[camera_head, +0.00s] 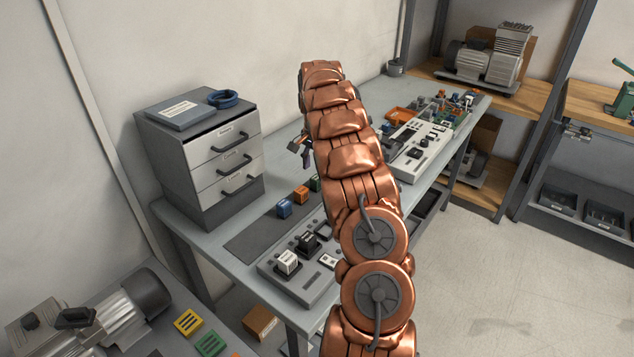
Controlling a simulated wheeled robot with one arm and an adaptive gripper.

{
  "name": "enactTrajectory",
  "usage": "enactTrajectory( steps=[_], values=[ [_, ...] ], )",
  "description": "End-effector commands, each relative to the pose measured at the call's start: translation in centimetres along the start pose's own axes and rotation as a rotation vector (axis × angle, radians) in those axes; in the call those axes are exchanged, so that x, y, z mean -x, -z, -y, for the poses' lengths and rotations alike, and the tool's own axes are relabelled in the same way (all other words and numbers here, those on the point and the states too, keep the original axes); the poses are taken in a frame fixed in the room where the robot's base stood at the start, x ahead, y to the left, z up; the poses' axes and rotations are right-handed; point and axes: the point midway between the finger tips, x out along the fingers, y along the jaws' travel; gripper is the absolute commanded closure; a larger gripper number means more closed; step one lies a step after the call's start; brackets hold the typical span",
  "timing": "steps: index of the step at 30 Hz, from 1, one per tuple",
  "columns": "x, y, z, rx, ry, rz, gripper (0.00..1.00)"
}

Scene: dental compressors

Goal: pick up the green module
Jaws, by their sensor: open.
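The green module (315,184) stands on a dark mat on the grey bench, at the right end of a short row. My copper arm hides its right part. An orange module (301,194) and a blue module (285,208) stand to its left. My gripper (297,146) shows as small dark fingers beside the far part of my arm, above and beyond the green module in the picture. It is open, and I see nothing held in it. Most of the gripper is hidden by the arm.
A grey drawer cabinet (203,158) stands at the bench's left. A control panel (290,272) with a white and a black block lies in front of the mat. Another panel (414,150) and cluttered small parts are farther back. A yellow-and-green pair of slotted blocks (211,344) lies lower left.

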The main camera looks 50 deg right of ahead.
Motion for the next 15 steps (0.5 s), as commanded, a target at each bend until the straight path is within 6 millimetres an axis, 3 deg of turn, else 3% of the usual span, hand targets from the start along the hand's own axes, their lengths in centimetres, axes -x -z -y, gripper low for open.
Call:
enactTrajectory(
  steps=[15],
  values=[
    [-4.8,0.0,-0.4,0.001,-0.002,0.003,0.4]
  ],
)
